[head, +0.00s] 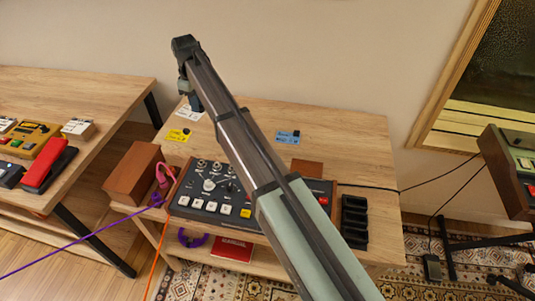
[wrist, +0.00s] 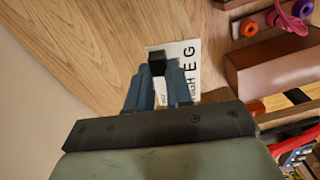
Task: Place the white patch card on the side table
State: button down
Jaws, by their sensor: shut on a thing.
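The white patch card (head: 187,113) shows in the head view at the back left corner of the middle wooden table (head: 345,130), just below my gripper (head: 194,103). In the wrist view the white card (wrist: 188,52) has dark printed letters and a black knob (wrist: 157,58). My gripper (wrist: 157,76) is shut on the card's knob, with a blue finger on each side. The fingers cover part of the card. I cannot tell whether the card touches the wood below it.
A yellow card (head: 176,135) and a blue card (head: 287,137) lie nearby. A control box (head: 215,195) stands at the table's front. A brown box (head: 133,173) stands left, near the left table (head: 95,85) with its pedals. Bare wood lies right of the blue card.

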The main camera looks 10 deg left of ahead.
jog(key=w+d+f, duration=0.3)
jog(key=d, duration=0.5)
jog(key=w+d+f, duration=0.2)
jog(key=d, duration=0.6)
jog(key=shift+a+f+n, duration=0.15)
jog(key=shift+f+n, duration=0.5)
jog(key=shift+f, duration=1.95)
jog(key=shift+a+f+n, duration=0.1)
jog(key=shift+f+n, duration=0.55)
jog(key=shift+f, duration=1.9)
jog(key=shift+f, duration=0.15)
jog(key=c, duration=1)
grip_release()
notch_tip(320, 180, up, 12)
jog(key=shift+r, duration=0.15)
